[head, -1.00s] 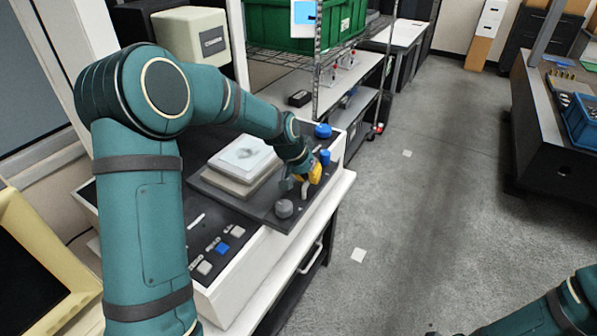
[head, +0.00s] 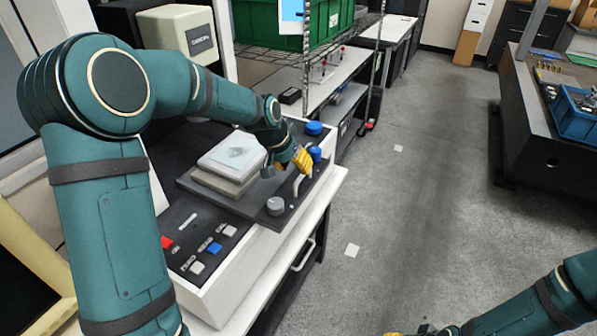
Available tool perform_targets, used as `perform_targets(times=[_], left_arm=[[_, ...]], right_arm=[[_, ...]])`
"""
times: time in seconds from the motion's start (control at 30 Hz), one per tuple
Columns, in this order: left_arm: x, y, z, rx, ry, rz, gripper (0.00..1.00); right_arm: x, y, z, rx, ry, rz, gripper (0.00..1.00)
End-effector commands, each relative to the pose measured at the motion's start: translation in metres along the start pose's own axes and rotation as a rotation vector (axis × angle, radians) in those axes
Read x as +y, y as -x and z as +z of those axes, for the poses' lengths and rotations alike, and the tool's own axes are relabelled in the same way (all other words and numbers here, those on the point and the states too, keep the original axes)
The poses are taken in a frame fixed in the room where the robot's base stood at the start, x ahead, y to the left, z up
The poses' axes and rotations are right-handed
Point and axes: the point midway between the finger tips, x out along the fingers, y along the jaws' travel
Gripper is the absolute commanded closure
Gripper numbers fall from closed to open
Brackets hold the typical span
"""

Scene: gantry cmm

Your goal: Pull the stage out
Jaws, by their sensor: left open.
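The stage (head: 246,203) is a dark flat plate on the white bench-top machine, left of the picture's middle. A pale stacked block (head: 228,163) sits on it. A light curved handle (head: 298,185) stands at its right edge, between a grey knob (head: 275,206) and blue knobs (head: 314,128). My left gripper (head: 299,163), with yellow on its fingers, is open right at the handle's upper end. I cannot tell whether it touches the handle. My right gripper (head: 424,330) is barely in view at the bottom edge, and its fingers are mostly cut off.
The machine's front panel has several push buttons (head: 214,249), one of them red. A wire rack with a green bin (head: 270,27) stands behind. The grey floor (head: 400,200) to the right is clear up to a dark table (head: 530,130) holding a blue bin (head: 578,118).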

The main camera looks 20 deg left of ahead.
Motion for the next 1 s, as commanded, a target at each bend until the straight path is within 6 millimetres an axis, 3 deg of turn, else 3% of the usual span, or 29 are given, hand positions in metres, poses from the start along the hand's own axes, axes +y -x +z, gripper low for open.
perform_targets(times=[0.2,0.4,1.0], left_arm=[[0.000,0.045,0.000,0.003,0.000,-0.001,0.58],[0.000,0.070,0.000,0.001,0.000,0.000,0.58],[0.000,0.076,0.001,-0.001,0.000,0.000,0.58]], right_arm=[[0.000,0.000,0.000,0.000,0.000,0.000,0.53],[0.000,0.000,0.000,0.000,0.000,0.000,0.53],[0.000,0.000,0.000,0.000,0.000,0.000,0.53]])
